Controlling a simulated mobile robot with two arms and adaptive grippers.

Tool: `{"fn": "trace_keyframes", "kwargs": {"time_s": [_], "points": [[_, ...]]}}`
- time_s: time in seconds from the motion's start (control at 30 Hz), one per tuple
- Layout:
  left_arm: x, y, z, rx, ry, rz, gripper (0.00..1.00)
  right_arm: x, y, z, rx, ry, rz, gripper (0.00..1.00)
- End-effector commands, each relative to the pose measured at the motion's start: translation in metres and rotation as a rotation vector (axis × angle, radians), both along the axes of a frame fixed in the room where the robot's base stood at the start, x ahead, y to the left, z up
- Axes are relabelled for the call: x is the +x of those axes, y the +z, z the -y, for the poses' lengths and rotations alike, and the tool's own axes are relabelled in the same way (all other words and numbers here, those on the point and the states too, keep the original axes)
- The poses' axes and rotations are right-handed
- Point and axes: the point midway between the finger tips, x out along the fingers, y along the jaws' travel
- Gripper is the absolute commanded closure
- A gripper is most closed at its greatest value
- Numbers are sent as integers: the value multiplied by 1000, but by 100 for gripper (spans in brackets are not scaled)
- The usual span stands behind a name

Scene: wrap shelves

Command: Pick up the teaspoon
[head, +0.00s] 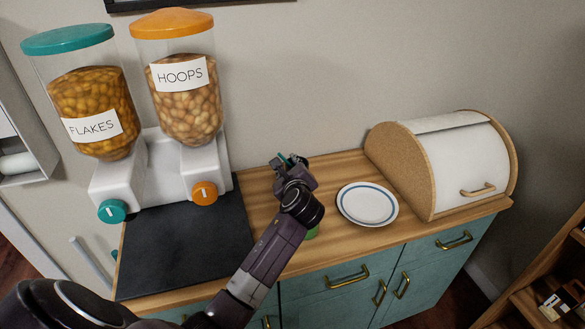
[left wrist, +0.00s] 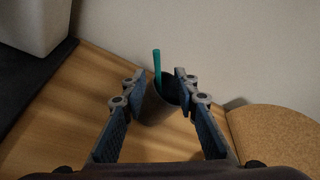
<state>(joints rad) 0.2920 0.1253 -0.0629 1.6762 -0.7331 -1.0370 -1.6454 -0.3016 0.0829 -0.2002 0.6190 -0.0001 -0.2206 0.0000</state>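The teaspoon shows as a thin teal handle (left wrist: 157,66) standing up out of a dark grey cup (left wrist: 158,108) in the left wrist view. Its bowl is hidden inside the cup. My left gripper (left wrist: 160,76) is open, with one finger on each side of the cup and handle; I cannot tell whether the fingers touch the cup. In the head view my left gripper (head: 290,163) is over the wooden counter near the wall, and the arm and hand hide most of the cup. My right gripper is in neither view.
A white plate (head: 367,204) with a blue ring and a bread box (head: 455,155) stand right of my left gripper. A small green thing (head: 312,232) shows partly behind my arm.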

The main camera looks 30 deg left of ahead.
Motion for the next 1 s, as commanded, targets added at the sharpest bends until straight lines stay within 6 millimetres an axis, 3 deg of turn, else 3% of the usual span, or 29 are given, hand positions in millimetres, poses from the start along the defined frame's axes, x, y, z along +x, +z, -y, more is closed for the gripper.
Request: {"fn": "trace_keyframes", "kwargs": {"time_s": [0.33,0.67,0.9,1.0], "points": [[28,-13,-27,1,0,-1,72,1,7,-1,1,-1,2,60],[32,-16,-30,-1,-1,0,72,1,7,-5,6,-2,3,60],[32,-16,-30,-1,-1,0,98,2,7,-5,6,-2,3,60],[32,-16,-30,-1,-1,0,100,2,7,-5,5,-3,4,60]]}}
